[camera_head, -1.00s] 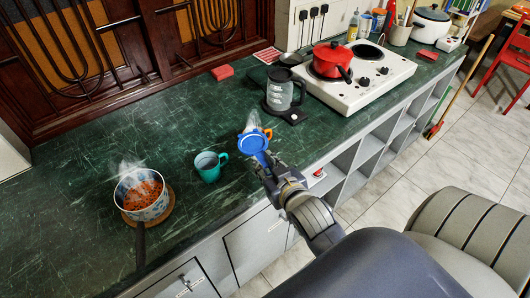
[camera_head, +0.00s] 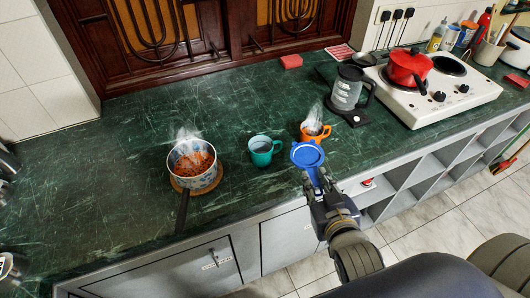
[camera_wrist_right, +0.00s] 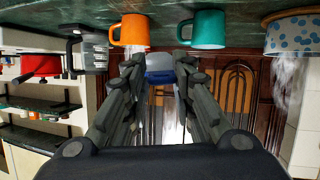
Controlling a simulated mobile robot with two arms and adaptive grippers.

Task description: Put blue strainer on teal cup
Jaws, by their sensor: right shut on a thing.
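The blue strainer (camera_head: 307,154), a round shallow disc with a handle, is held by my right gripper (camera_head: 319,187), which is shut on its handle. The strainer appears to be above the counter's front part, right of the teal cup and apart from it. In the right wrist view, which is upside down, the strainer (camera_wrist_right: 160,76) shows edge-on between the fingers, and the teal cup (camera_wrist_right: 208,30) is near the top. My left gripper is not in view.
A steaming orange cup (camera_head: 315,132) stands just behind the strainer. A steaming pot (camera_head: 193,164) on a wooden trivet is left of the teal cup. A glass jug (camera_head: 348,88) and a white stove (camera_head: 440,95) with a red pot (camera_head: 407,68) stand farther right.

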